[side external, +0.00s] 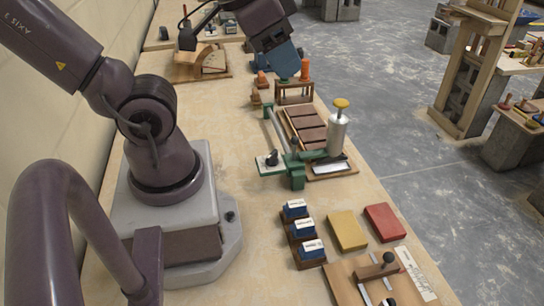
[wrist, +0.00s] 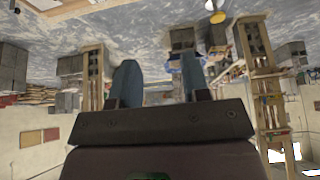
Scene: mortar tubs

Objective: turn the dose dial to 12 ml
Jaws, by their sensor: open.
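No ml scale is readable, so I cannot tell for sure which part is the dose dial. A wooden stand with a curved top and a pale face (side external: 214,62) is at the back left of the bench. A small black knob (side external: 272,158) sits on a white plate on the green fixture mid-bench. My gripper (side external: 289,76) is over the far part of the bench, beside a small rack with orange cones. In the wrist view its two blue-grey fingers (wrist: 159,82) are apart with nothing between them. No dial shows between them.
A silver cylinder with a yellow knob (side external: 338,130) stands by a tray of brown bricks (side external: 305,128). Blue-and-white blocks (side external: 302,228), a yellow block (side external: 346,230) and a red block (side external: 384,222) lie nearer. An orange cone (side external: 305,70) is close to my gripper.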

